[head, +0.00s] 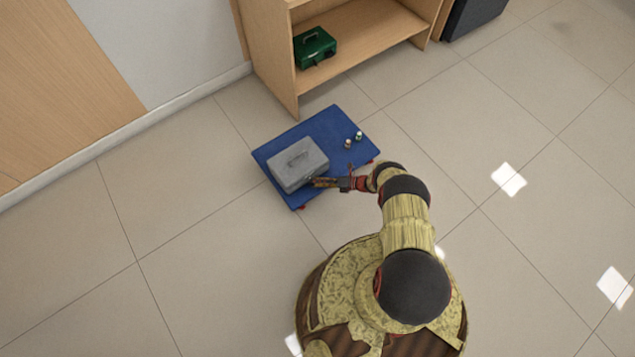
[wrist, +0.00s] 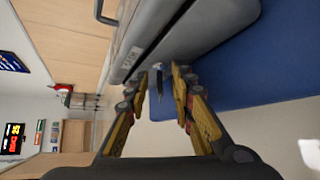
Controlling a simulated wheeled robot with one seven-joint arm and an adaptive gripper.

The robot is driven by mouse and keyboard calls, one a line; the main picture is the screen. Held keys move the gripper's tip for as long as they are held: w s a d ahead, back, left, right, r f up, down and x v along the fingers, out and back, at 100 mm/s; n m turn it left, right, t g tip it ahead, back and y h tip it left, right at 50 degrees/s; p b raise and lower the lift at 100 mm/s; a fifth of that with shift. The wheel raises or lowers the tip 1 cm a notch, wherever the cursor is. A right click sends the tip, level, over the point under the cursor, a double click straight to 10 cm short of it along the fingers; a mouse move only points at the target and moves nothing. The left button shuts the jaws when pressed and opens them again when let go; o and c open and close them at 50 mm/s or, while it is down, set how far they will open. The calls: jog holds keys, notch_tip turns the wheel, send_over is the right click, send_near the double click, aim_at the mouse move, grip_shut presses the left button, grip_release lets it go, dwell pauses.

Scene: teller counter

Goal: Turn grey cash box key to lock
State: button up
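The grey cash box (head: 298,162) sits closed on a blue surface (head: 325,125), with its handle on top. Its front wall also shows large and turned sideways in the wrist view (wrist: 170,35). The small key (wrist: 159,80) stands out from the lock on that wall. My gripper (wrist: 160,76) is open, with one finger on each side of the key and a visible gap on both sides. In the head view my gripper (head: 316,182) is at the front right of the box; the key is too small to make out there.
Two small round items (head: 353,139) stand on the right part of the blue surface. A green cash box (head: 315,47) sits in the wooden shelf (head: 275,55) behind. A dark object (head: 474,16) stands right of the shelf. The tiled floor around is clear.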

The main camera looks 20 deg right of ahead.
grip_shut()
dwell(0.6)
